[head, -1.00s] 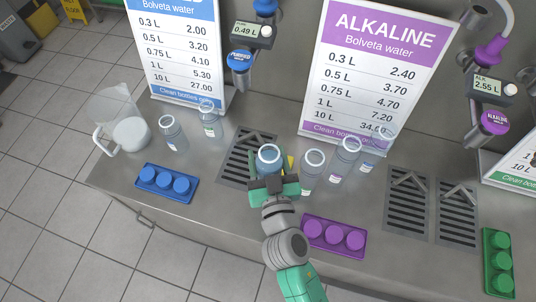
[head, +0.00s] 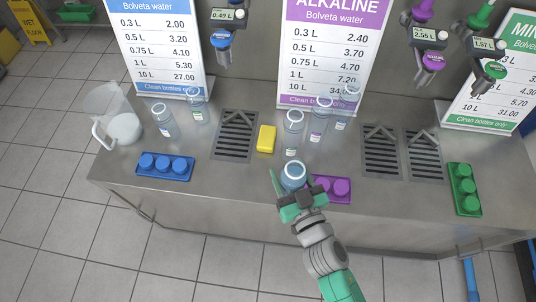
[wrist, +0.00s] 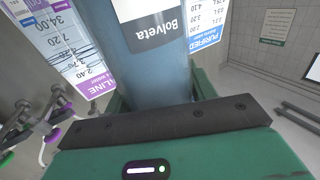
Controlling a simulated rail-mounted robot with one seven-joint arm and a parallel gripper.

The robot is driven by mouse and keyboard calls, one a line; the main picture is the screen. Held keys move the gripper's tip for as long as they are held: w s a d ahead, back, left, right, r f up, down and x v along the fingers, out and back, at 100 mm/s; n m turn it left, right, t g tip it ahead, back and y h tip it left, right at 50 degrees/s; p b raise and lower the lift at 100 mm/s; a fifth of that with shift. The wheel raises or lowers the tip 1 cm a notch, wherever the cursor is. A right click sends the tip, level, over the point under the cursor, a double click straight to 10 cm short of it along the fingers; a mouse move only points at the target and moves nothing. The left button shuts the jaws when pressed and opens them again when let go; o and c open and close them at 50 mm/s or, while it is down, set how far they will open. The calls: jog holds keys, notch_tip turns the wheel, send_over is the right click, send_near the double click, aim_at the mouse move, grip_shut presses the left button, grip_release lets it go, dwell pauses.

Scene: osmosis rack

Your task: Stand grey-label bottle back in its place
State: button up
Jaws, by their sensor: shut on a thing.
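My gripper (head: 294,193) is shut on a bluish clear bottle (head: 293,173) in the head view. The bottle stands out near the counter's front, beside the left end of the purple cap tray (head: 341,190). In the wrist view the bottle (wrist: 150,72) fills the upper middle, between the jaws. Its label (wrist: 158,22) shows white and dark grey with the word Bolveta. The bottle's base is hidden by my gripper, so I cannot tell whether it touches the counter.
Other bottles stand behind: one (head: 292,128) straight back, two to its right (head: 319,120) (head: 345,101), two at left (head: 164,123) (head: 196,107). A yellow block (head: 266,139) lies by the left drain grate (head: 234,137). A jug (head: 122,125) and blue cap tray (head: 164,168) are at left.

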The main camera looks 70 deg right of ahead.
jog(key=w+a+x, duration=0.1)
jog(key=x, duration=0.9)
jog(key=shift+w+f+p, duration=0.15)
jog(key=shift+f+p, duration=0.25)
jog(key=shift+p, duration=0.05)
jog(key=f+b, duration=0.3)
jog(key=shift+w+d+f, duration=0.2)
jog(key=shift+d+f, duration=0.05)
jog(key=shift+f, duration=0.1)
jog(key=o, duration=1)
jog(key=shift+f, duration=0.2)
jog(key=o, duration=0.5)
jog(key=shift+r, duration=0.1)
